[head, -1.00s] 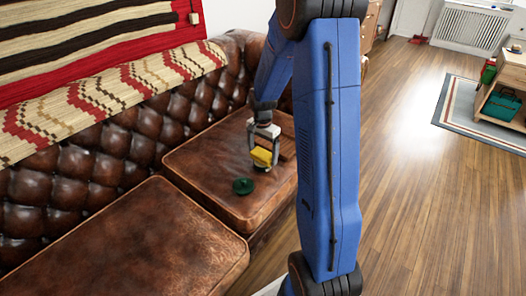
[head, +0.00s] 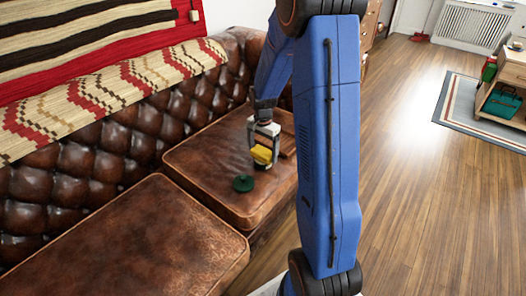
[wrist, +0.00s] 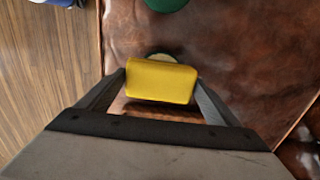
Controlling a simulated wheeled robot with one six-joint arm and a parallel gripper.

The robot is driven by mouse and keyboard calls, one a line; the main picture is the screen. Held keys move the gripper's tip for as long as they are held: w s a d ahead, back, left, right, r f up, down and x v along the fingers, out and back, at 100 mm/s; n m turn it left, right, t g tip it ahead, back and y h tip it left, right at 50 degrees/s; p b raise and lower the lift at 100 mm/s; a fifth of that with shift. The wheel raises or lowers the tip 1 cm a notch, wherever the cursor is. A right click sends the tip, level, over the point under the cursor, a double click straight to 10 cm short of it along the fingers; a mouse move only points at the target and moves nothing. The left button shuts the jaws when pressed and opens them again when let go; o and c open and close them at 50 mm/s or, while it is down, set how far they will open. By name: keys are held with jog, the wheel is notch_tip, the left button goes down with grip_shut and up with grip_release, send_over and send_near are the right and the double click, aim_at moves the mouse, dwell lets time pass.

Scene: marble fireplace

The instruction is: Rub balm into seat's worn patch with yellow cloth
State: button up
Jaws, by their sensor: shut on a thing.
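My gripper (head: 263,148) is shut on the yellow cloth (head: 262,155), a folded, block-like pad. It is over the far brown leather seat cushion (head: 205,160). In the wrist view the cloth (wrist: 161,80) sits between both fingers. Just past it shows part of a small round thing with a pale rim (wrist: 160,56), mostly hidden by the cloth; I cannot tell if they touch. A green round lid-like disc (head: 243,184) lies flat on the cushion, and its edge shows in the wrist view (wrist: 167,4). The leather is mottled with worn, lighter areas; I cannot single out one patch.
The tufted sofa back (head: 100,150) rises behind the cushion, with a striped woven blanket (head: 110,85) over it. A nearer cushion (head: 130,240) is bare. Wood floor (head: 410,180) is open to the right.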

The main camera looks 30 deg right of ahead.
aim_at(263, 151)
jog(key=shift+f, duration=0.45)
dwell(1.3)
jog(key=shift+r, duration=3.55)
jog(key=w+a+f+n, duration=0.1)
jog(key=w+a+n, duration=0.2)
jog(key=w+a, duration=0.2)
jog(key=w+a+f+n, duration=0.2)
jog(key=w+a, duration=0.3)
jog(key=w, duration=0.3)
jog(key=w+a+f+n, duration=0.2)
jog(key=w+a+n, duration=0.3)
jog(key=w, duration=0.2)
jog(key=shift+f, duration=0.15)
jog(key=shift+w+a+f+n, duration=0.15)
jog(key=shift+w+a+n, duration=0.2)
jog(key=shift+a, duration=0.1)
